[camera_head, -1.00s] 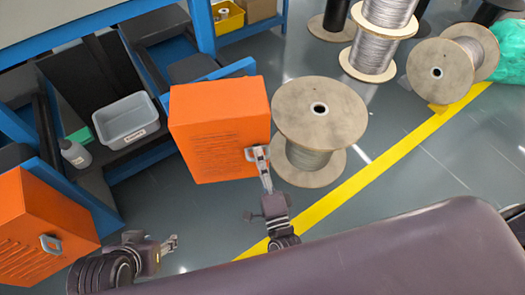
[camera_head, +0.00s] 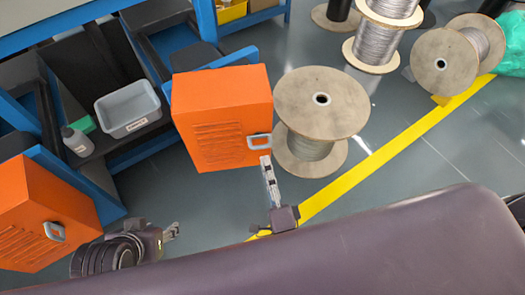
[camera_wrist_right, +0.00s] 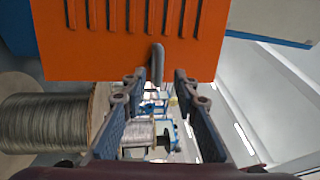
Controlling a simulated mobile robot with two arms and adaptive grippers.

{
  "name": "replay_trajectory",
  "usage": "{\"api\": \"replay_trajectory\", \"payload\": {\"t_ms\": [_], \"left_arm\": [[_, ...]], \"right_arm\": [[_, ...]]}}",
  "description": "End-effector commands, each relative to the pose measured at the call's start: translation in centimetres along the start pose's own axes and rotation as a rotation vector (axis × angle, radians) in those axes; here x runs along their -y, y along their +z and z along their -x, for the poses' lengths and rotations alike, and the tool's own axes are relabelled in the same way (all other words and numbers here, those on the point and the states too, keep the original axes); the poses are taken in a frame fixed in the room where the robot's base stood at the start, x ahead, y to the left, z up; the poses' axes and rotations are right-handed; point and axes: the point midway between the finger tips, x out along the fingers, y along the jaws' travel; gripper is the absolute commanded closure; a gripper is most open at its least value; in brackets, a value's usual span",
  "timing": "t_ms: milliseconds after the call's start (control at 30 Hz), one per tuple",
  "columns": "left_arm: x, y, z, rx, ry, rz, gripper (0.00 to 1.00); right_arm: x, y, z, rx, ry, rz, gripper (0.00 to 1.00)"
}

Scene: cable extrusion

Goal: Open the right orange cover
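The right orange cover (camera_head: 222,142) is a box with slotted vents, a grey handle (camera_head: 259,142) at the lower right of its front. It looks shut. In the right wrist view, the cover (camera_wrist_right: 130,40) fills the top and the handle (camera_wrist_right: 158,66) hangs between the fingertips' sides, just beyond them. My right gripper (camera_head: 265,160) is just below the handle. In the wrist view its fingers (camera_wrist_right: 158,82) are spread apart with nothing between them. My left gripper (camera_head: 173,231) is near the left orange cover (camera_head: 45,205), away from its handle; its fingers are too small to read.
A wooden spool (camera_head: 320,100) of cable stands close to the right of the cover. More spools (camera_head: 383,35) are at the back right. A grey bin (camera_head: 128,110) and a white bottle (camera_head: 76,142) sit on the blue shelving at left. Grey floor with a yellow line (camera_head: 380,165) lies open at right.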

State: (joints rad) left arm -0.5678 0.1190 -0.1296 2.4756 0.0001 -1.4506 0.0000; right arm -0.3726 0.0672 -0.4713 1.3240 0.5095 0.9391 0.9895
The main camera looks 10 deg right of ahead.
Motion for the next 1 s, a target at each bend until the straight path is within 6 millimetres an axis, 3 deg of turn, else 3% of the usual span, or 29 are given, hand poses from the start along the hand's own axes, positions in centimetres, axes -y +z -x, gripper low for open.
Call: {"api": "replay_trajectory", "payload": {"t_ms": [100, 300, 667, 900, 1000], "left_arm": [[0.0, 0.0, 0.0, 0.0, 0.0, 0.0, 0.6], [0.0, 0.0, 0.0, 0.0, 0.0, 0.0, 0.6], [0.0, 0.0, 0.0, 0.0, -0.001, 0.0, 0.6], [0.0, 0.0, 0.0, 0.0, 0.0, 0.0, 0.6], [0.0, 0.0, 0.0, 0.0, 0.0, 0.0, 0.6]], "right_arm": [[0.0, 0.0, 2.5, 0.001, 0.001, 0.0, 0.73], [0.0, 0.1, 5.0, 0.001, 0.0, -0.001, 0.73], [0.1, 0.0, 5.5, 0.0, -0.003, -0.001, 0.73], [0.1, 0.1, 5.4, 0.004, 0.0, 0.002, 0.99], [0.0, 0.7, 4.7, 0.03, 0.021, 0.027, 1.0]]}}
